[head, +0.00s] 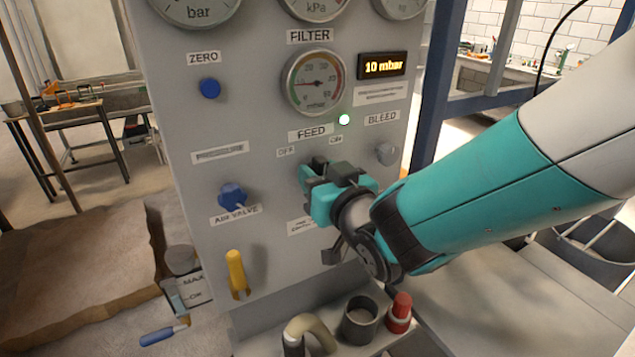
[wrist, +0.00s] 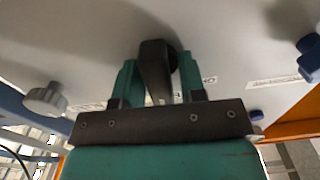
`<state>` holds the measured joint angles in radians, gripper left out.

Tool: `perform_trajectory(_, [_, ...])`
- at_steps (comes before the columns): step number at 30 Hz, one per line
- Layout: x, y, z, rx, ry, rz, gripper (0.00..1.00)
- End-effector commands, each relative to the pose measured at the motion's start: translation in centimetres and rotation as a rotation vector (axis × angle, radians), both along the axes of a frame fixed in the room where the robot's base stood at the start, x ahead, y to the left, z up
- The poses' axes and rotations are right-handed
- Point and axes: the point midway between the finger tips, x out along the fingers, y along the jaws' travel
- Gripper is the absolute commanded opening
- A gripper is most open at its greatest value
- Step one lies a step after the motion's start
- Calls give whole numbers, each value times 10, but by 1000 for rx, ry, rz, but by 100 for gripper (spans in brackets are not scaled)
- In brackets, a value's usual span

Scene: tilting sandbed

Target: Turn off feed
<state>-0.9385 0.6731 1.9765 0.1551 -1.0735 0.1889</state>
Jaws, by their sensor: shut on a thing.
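The grey panel (head: 180,120) has a FEED label (head: 311,132) with an OFF mark (head: 286,152) at left and an ON mark (head: 336,141) at right. My gripper (head: 318,176) is at the panel just below these marks. In the wrist view my gripper (wrist: 158,82) has its two teal fingers on either side of the black feed knob (wrist: 153,65) and is shut on it. In the head view the gripper mostly hides the knob, so I cannot tell which mark it points at.
A blue air valve knob (head: 232,196) is left of my gripper, and a grey bleed knob (head: 385,153) is close on its right. The display (head: 382,65) reads 10 mbar. A yellow lever (head: 236,272) and a red-capped item (head: 400,312) are below.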

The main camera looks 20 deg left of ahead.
Motion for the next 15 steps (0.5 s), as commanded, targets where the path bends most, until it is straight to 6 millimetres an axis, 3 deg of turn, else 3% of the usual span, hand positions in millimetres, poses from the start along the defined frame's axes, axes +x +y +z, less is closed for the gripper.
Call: perform_trajectory(15, [-2,1,-4,-282,-335,-2,14])
